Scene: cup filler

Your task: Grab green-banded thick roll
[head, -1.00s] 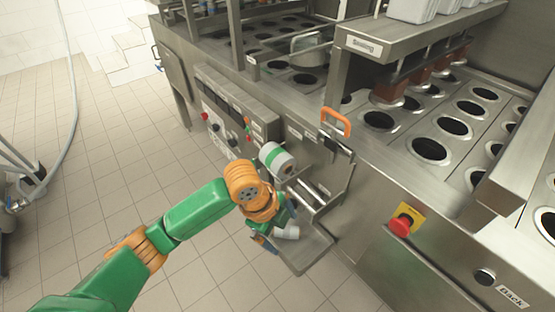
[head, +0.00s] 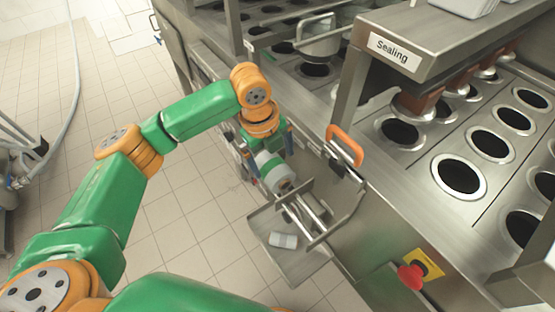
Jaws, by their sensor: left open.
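The green-banded thick roll (head: 273,171) is white with a green band and sits at the upper end of a metal holder on the machine's side. My left gripper (head: 270,163) points down over it, with a finger on either side of the roll. The jaws are open, and I cannot tell whether the fingers touch the roll. My right gripper is not in view.
A metal tray (head: 260,221) below the holder carries a small white roll (head: 283,240). The orange handle (head: 345,145) and red emergency button (head: 411,276) are on the machine at right.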

